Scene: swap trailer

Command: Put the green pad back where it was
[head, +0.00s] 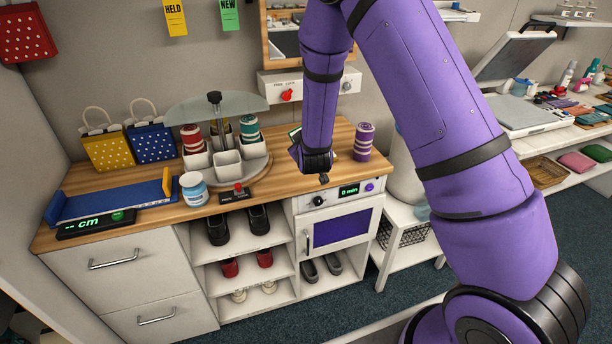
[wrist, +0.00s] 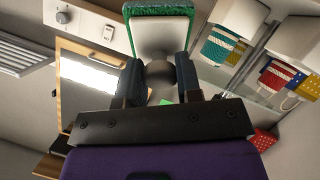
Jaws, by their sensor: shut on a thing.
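In the wrist view, my gripper (wrist: 160,74) is shut on a dark rounded part of the green pad (wrist: 157,10). The pad shows a pale flat face (wrist: 160,38) framed by a fuzzy green edge, beyond the fingertips. In the head view, my forearm reaches down over the back of the wooden counter (head: 285,172), and the fingers are hidden behind it. A small green and white corner (head: 294,132) peeks out left of the arm; I cannot tell for certain that it is the pad.
A round carousel of white cups (head: 228,163) with thread spools stands left of my arm. A purple spool (head: 364,141) stands right. A white jar (head: 194,188) and a blue measuring tray (head: 115,199) are further left.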

